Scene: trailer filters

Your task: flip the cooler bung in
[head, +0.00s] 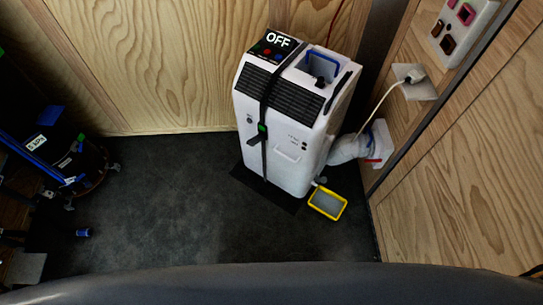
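The cooler (280,120) is a tall white unit with black louvres, upright on a dark mat against the wood wall. A black strap with a green-marked buckle (262,130) runs down its front. At its lower right a small grey spout or plug (320,181) sticks out just above a yellow-rimmed tray (327,215) on the floor. The bung is too small to make out surely, and I cannot tell its position. Neither of my grippers can be made out in the head view.
A white hose (348,150) joins the cooler to the right wall. A cable hangs from a wall socket (414,80). Dark equipment with blue parts and a label (36,142) stands at the left. The dark floor (165,205) between is clear. An "OFF" sign (278,39) shows on top.

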